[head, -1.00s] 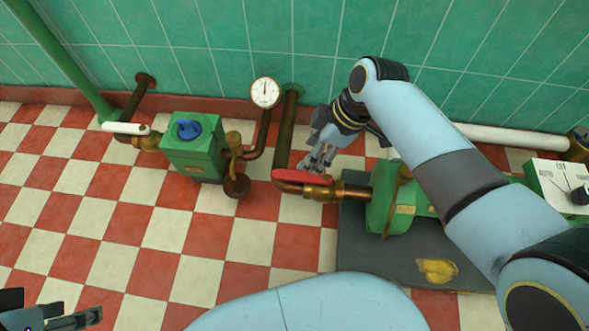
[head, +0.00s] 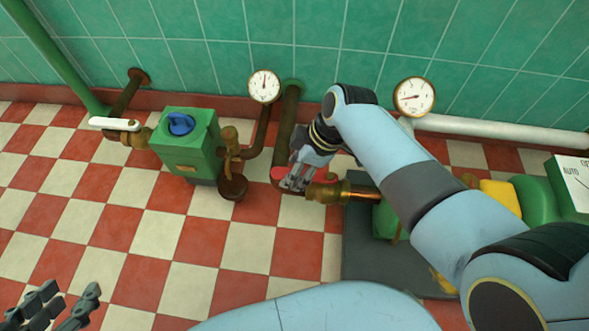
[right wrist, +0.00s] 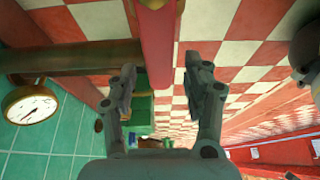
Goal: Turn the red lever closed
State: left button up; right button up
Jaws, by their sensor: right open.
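The red lever (head: 280,174) sits on the brass valve (head: 322,193) in the copper pipe. In the head view my right gripper (head: 293,181) covers most of it. In the right wrist view the red lever (right wrist: 158,45) reaches down between the two fingers of my right gripper (right wrist: 158,88). The fingers are open, with a gap on both sides of the lever. My left gripper (head: 62,305) is at the bottom left of the head view, its fingers apart and empty, far from the lever.
A green box with a blue knob (head: 181,123) stands to the left, beside a white lever (head: 114,124). Pipes and a gauge (head: 264,86) are behind the red lever. A green pump on a dark base (head: 370,265) is to the right. The checkered floor in front is clear.

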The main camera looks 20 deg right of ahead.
jog(key=shift+f, duration=0.1)
jog(key=shift+c, duration=0.4)
grip_shut()
